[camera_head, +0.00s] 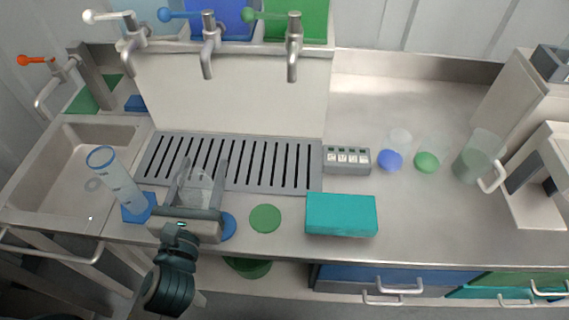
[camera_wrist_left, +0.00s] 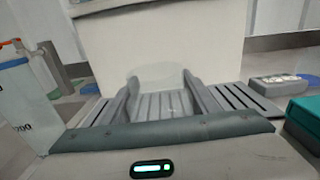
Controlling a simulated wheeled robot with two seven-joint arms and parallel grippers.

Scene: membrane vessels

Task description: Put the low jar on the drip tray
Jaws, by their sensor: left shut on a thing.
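The low jar (camera_head: 199,182) is a clear, faint vessel between the fingers of my left gripper (camera_head: 203,176). The gripper is shut on it. It also shows faintly between the fingers in the left wrist view (camera_wrist_left: 160,78). The drip tray (camera_head: 285,165) is a long grey slotted plate below the taps. The jar is over the left front part of the tray; I cannot tell whether it touches the slats. Slats show through and below it in the left wrist view. My right gripper is not in view.
A tall clear cylinder (camera_head: 117,181) with a blue base stands left of the gripper by the sink (camera_head: 60,165). A green disc (camera_head: 265,218) and teal box (camera_head: 341,214) lie in front of the tray. A grey button box (camera_head: 347,160) and several clear vessels stand right. Taps (camera_head: 293,50) overhang the back.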

